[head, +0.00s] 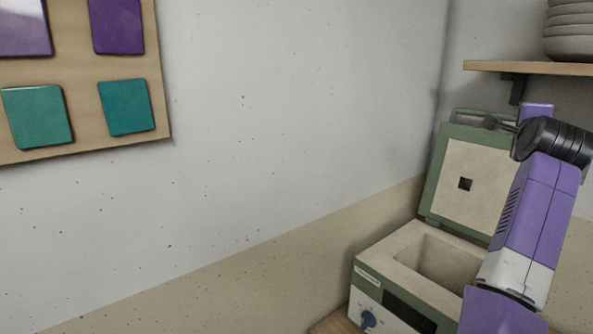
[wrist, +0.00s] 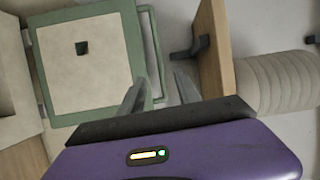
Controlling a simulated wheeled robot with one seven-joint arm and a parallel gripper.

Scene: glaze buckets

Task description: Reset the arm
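My arm reaches up at the right of the head view, and my gripper (head: 494,123) is partly visible in front of the raised lid's top edge, pointing left. Past the fingers are the kiln's raised lid (wrist: 84,60) on the left and the wooden shelf (wrist: 213,45) on the right. I cannot tell how far the fingers are from the lid.
The green and cream kiln (head: 400,250) stands open, its chamber (head: 440,262) looking empty, partly hidden by my arm. The shelf holds stacked pale bowls (head: 570,35). A board with coloured tiles (head: 80,70) hangs at upper left. The wall area between is clear.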

